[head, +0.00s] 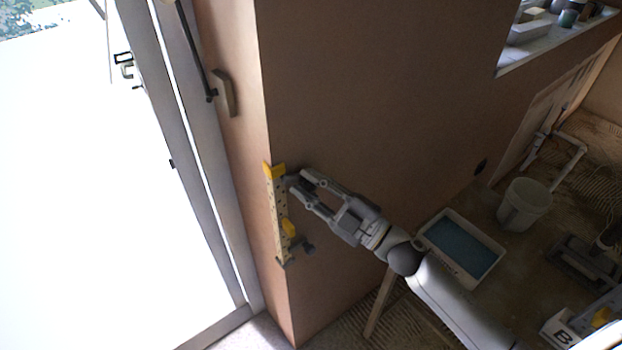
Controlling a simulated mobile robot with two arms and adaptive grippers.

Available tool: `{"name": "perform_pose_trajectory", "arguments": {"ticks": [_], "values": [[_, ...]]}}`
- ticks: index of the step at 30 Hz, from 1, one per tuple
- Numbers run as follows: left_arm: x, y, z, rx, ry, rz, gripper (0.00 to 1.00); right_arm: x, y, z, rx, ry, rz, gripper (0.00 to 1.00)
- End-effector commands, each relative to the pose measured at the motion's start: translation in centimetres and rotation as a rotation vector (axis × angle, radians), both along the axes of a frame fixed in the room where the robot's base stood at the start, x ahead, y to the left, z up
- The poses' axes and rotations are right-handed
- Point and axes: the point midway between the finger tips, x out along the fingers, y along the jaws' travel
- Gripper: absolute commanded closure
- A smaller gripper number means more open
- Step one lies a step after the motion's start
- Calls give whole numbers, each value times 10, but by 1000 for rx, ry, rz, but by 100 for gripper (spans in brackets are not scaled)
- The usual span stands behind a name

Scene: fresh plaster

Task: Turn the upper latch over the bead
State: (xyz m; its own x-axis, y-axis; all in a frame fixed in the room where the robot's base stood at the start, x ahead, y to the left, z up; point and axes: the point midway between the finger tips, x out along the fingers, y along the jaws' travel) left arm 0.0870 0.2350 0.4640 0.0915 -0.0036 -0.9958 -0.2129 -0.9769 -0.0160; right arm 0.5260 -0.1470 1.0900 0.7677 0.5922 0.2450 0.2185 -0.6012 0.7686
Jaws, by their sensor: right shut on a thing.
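The bead (276,205) is a pale, perforated strip standing upright along the wall's corner edge, with yellow pieces near its top and lower part. The upper latch (292,178) is a small dark part by the bead's top, mostly hidden by my fingers. My right gripper (299,186) reaches in from the lower right, with its fingertips shut on this dark part, just right of the bead. I cannot tell how far the latch is turned. My left gripper is out of view.
A bright glazed door or window with a handle (226,93) is left of the corner. The brown plastered wall (370,90) is clear above my arm. A white tray with blue inside (443,262) and a white bucket (524,204) stand on the floor at right.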

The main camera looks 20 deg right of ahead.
Motion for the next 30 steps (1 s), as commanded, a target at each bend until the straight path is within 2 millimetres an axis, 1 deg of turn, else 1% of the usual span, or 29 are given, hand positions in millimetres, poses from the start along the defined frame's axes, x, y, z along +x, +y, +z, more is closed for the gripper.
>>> {"name": "perform_pose_trajectory", "arguments": {"ticks": [1, 3, 9, 15, 21, 30], "values": [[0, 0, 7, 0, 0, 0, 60, 0, 0, 3, -44, -13, 1, 100], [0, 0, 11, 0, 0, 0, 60, 0, -1, 3, -101, -34, 1, 100], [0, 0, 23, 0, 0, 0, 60, 0, 0, 2, -245, -86, 0, 100], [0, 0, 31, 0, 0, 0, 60, 0, 0, 1, -346, -124, -1, 100], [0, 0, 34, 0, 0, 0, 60, 0, 0, 0, -401, -144, 0, 100], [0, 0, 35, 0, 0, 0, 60, 0, 0, -1, -423, -152, -1, 100]]}}
